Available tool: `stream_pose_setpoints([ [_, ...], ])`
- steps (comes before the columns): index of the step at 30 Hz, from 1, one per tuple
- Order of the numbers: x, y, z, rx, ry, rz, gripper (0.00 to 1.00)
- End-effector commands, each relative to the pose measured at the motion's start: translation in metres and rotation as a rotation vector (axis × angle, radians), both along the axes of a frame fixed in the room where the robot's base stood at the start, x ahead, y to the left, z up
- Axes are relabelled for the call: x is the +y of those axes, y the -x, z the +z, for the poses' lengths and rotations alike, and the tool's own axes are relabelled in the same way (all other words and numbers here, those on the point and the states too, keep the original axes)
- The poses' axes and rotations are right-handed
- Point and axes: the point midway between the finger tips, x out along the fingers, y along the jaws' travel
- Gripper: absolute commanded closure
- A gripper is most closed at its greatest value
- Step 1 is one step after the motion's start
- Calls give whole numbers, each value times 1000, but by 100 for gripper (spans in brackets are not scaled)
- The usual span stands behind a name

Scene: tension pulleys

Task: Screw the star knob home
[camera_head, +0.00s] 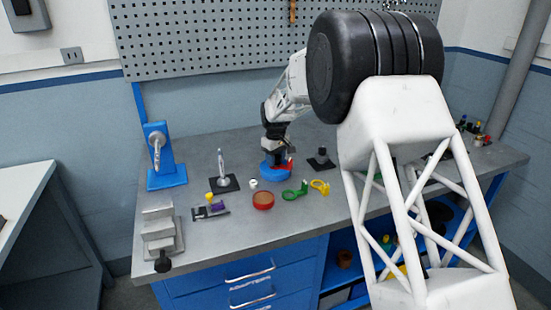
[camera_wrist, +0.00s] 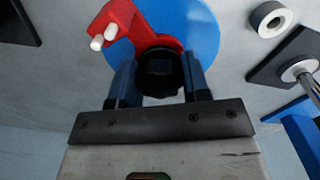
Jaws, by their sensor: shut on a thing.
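A black knob (camera_wrist: 160,70), which I take to be the star knob, sits between the two blue fingers of my gripper (camera_wrist: 160,82) in the wrist view. The gripper is shut on it. Beside the knob is a red arm (camera_wrist: 128,22) with two white pins, over a blue round base (camera_wrist: 198,28). In the head view my gripper (camera_head: 274,160) reaches down to the blue base (camera_head: 270,171), with the red arm (camera_head: 290,165) at its right. The knob's underside and thread are hidden, so I cannot tell how far in it sits.
A black plate with an upright metal piece (camera_head: 222,170), a white ring (camera_head: 253,184), a red round dish (camera_head: 263,205), a green part (camera_head: 294,193) and a yellow part (camera_head: 320,187) lie close by. A dark post on a black plate (camera_head: 321,157) stands right. A blue stand (camera_head: 166,178) is far left.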

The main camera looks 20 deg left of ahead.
Motion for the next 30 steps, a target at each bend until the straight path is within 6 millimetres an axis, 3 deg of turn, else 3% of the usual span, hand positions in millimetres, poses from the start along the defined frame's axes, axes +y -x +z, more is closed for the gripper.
stream_pose_setpoints([
  [11,0,0,-1,0,0,-35,80],
  [30,0,0,-2,0,0,-504,80],
])
